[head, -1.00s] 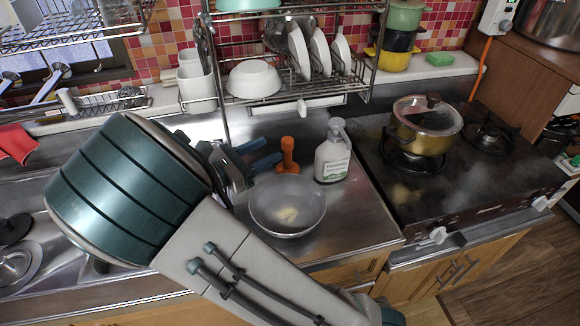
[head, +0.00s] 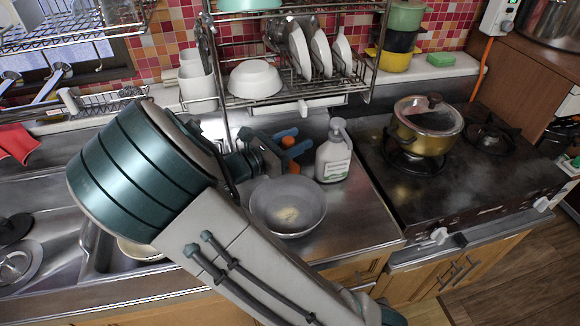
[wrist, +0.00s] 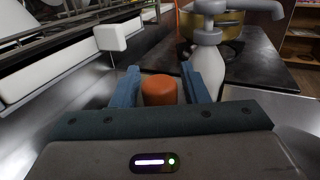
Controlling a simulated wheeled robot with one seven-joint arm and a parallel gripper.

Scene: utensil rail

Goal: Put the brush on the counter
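An orange upright object (head: 293,166), apparently the brush, stands on the steel counter (head: 345,217) behind the grey bowl and left of the soap bottle. My gripper (head: 292,141) reaches it from the left, with its blue fingers either side of its upper part. In the wrist view the orange rounded top (wrist: 158,90) sits between the two fingers (wrist: 160,88). It is very near the left finger, with a narrow gap at the right one. The fingers look open around it. Its lower part is mostly hidden by my gripper.
The grey bowl (head: 288,206) is just in front of my gripper. The white soap bottle (head: 333,158) stands close to the right, beside the right finger in the wrist view. A dish rack (head: 300,95) hangs above. The stove with a pot (head: 426,125) is to the right.

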